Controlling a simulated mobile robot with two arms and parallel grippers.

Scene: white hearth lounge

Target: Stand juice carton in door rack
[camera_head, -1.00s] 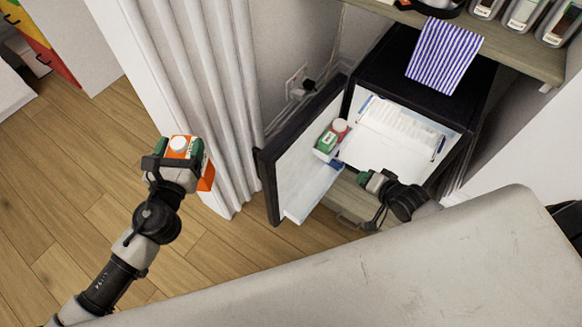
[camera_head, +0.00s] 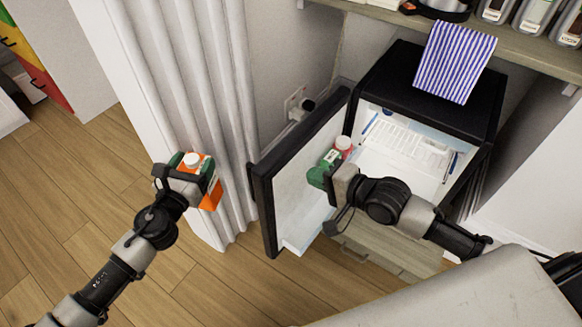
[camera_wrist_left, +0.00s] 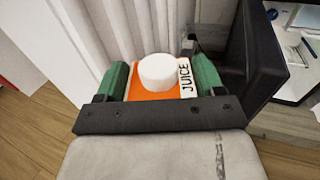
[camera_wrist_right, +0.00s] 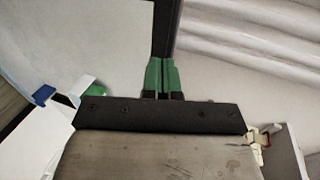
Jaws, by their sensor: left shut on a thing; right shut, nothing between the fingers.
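The juice carton (camera_head: 210,192) is orange with a white cap and a "JUICE" label. My left gripper (camera_head: 190,174) is shut on it in front of the curtain, left of the open fridge door (camera_head: 262,215). In the left wrist view, the carton (camera_wrist_left: 150,96) sits upright between the green fingers. The door's inner side (camera_head: 296,192) is white, with a lower rack (camera_head: 308,238) and items higher up. My right gripper (camera_head: 318,178) is shut and empty beside the door's inner side; its arm hides part of the racks. In the right wrist view its fingers (camera_wrist_right: 160,76) are together.
A red bottle with a pale cap (camera_head: 343,146) and a green-and-white item (camera_head: 331,158) sit at the door's upper part. The small black fridge (camera_head: 400,68) stands open, with a striped cloth (camera_head: 455,62) on top. A shelf (camera_head: 520,48) is above. The curtain (camera_head: 180,90) hangs left of the door.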

